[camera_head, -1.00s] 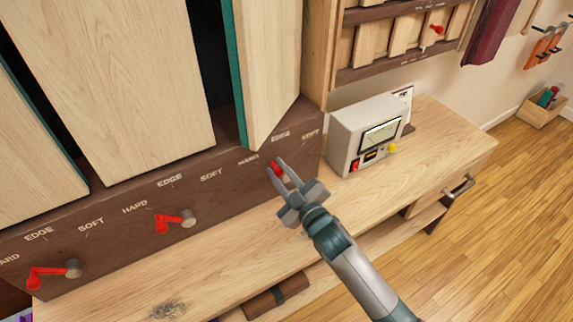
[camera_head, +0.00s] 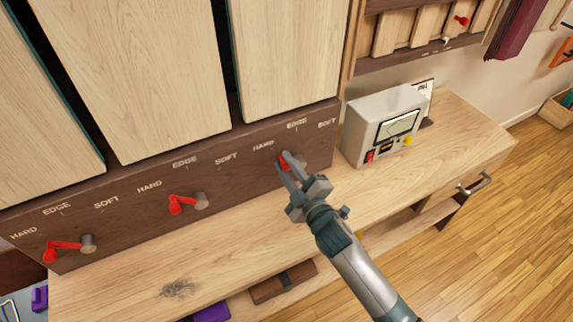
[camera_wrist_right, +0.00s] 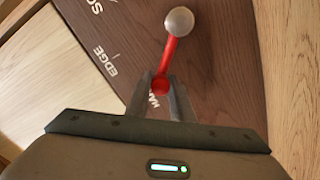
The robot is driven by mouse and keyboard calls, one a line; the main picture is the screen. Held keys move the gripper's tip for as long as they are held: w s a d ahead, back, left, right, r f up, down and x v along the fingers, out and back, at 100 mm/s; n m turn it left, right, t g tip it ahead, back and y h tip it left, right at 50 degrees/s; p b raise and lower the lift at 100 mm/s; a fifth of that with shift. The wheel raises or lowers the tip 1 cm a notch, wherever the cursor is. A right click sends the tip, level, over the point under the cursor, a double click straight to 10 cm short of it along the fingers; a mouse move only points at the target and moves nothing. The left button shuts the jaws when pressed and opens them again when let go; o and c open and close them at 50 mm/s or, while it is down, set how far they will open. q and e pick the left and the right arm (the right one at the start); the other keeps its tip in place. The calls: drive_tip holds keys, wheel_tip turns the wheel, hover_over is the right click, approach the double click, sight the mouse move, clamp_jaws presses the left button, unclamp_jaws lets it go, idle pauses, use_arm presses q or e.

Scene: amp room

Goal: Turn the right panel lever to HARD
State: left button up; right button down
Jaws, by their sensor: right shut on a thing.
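The right panel lever is a red arm with a round grey hub on the dark wooden strip (camera_head: 130,203), below the HARD, EDGE and SOFT labels. In the head view its red end (camera_head: 284,161) shows between the fingers of my right gripper (camera_head: 285,166). In the right wrist view the red lever (camera_wrist_right: 170,52) runs from the hub (camera_wrist_right: 179,21) down to its knob. My right gripper (camera_wrist_right: 161,88) is shut on that knob, over the HARD label, whose letters it partly covers. The right panel (camera_head: 283,60) stands above the strip. My left gripper is not seen.
Two more red levers, the middle one (camera_head: 186,203) and the left one (camera_head: 68,247), sit on the same strip and point left. A grey meter box (camera_head: 385,125) stands on the wooden bench right of the strip. The bench top in front is mostly clear.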

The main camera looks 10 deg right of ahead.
drive_tip(key=c, duration=1.5)
unclamp_jaws()
drive_tip(key=shift+a, duration=0.1)
drive_tip(key=shift+c, duration=0.2)
drive_tip(key=shift+s+f, duration=0.1)
drive_tip(key=shift+s, duration=0.05)
drive_tip(key=b+v, duration=0.4)
drive_tip(key=v, duration=1.3)
drive_tip(key=shift+b, duration=0.35)
